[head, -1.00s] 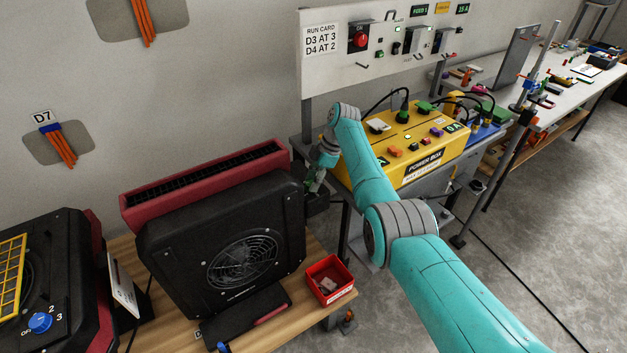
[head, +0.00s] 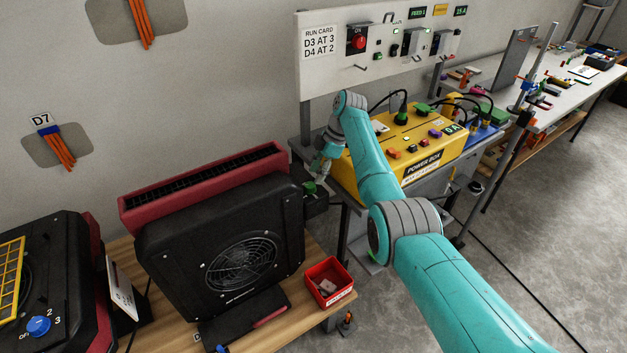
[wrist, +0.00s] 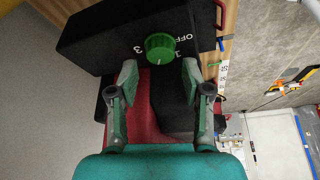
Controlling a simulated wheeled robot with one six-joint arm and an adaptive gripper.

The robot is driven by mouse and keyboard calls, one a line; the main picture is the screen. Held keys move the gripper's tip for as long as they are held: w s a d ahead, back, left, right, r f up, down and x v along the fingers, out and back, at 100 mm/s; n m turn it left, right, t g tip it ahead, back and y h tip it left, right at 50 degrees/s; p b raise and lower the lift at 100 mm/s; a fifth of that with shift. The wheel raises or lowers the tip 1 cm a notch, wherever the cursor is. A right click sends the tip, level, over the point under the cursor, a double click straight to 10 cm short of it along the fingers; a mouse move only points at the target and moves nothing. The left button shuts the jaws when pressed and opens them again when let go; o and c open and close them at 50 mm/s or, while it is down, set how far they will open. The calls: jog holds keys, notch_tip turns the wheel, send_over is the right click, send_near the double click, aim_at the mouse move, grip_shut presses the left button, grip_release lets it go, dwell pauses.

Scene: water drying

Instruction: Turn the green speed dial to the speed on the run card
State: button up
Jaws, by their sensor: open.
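The green speed dial (wrist: 159,46) sits on a black control box (wrist: 105,40) in the wrist view, with OFF, 1 and 3 printed around it. A small light mark seems to show at its lower edge; I cannot read its setting surely. My gripper (wrist: 160,74) is open, its fingertips apart on either side just below the dial, holding nothing. In the head view the green dial (head: 309,187) shows at the blower's right end, with my gripper (head: 321,176) beside it. The run card (head: 319,43) on the wall panel reads D3 AT 3, D4 AT 2.
A black and red blower (head: 225,225) stands on the wooden bench beside a red bin (head: 329,281). Another blower at left has a blue dial (head: 39,326). A yellow power box (head: 415,155) with cables stands behind my arm. Grey floor lies open at right.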

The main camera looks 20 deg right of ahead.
jog(key=v, duration=0.7)
jog(key=shift+r, duration=0.3)
jog(key=shift+d, duration=0.15)
